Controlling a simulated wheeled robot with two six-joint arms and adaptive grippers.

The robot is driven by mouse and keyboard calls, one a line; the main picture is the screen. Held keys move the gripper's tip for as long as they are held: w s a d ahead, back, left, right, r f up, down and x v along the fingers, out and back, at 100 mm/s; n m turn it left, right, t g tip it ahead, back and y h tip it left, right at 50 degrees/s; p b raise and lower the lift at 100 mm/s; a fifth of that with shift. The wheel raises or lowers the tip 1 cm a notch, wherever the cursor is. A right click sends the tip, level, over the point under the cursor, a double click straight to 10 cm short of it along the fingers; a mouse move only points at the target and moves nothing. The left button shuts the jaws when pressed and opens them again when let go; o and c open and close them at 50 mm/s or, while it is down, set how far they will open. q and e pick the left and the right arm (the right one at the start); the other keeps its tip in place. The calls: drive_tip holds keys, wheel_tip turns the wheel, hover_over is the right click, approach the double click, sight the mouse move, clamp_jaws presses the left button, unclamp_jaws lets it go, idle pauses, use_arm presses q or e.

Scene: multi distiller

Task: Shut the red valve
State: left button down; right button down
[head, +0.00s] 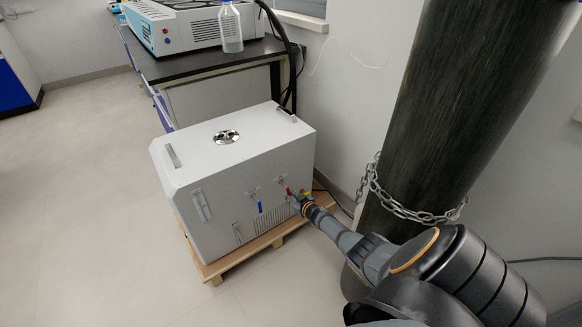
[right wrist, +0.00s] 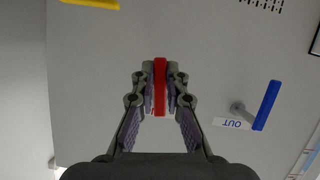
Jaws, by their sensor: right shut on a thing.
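The red valve (right wrist: 160,92) is a flat red handle on the front face of a white chiller-like box (head: 220,178). In the right wrist view it stands lengthwise between my fingers. In the head view a small red part of the valve (head: 287,190) shows just beyond the fingertips. My right gripper (right wrist: 160,78) is shut on the red handle, one finger on each side; it also shows at the box front in the head view (head: 295,202). The valve's stem is hidden behind the handle. My left gripper is in neither view.
The box stands on a wooden pallet (head: 240,258). A dark chained cylinder (head: 450,110) stands close to my right arm. Floor is clear at left.

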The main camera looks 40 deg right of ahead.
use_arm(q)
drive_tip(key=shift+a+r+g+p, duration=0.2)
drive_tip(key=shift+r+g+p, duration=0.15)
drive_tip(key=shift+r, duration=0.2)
use_arm(e)
drive_tip(key=shift+a+m+y, duration=0.2)
drive_tip(key=shift+m+y, duration=0.2)
drive_tip(key=shift+m, duration=0.2)
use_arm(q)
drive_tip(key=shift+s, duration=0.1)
use_arm(e)
drive_tip(key=shift+f, duration=0.1)
drive_tip(key=c, duration=1.4)
unclamp_jaws()
drive_tip(key=shift+a, duration=0.1)
drive_tip(key=shift+o, duration=0.2)
drive_tip(key=v, duration=0.7)
drive_tip(key=shift+s, duration=0.3)
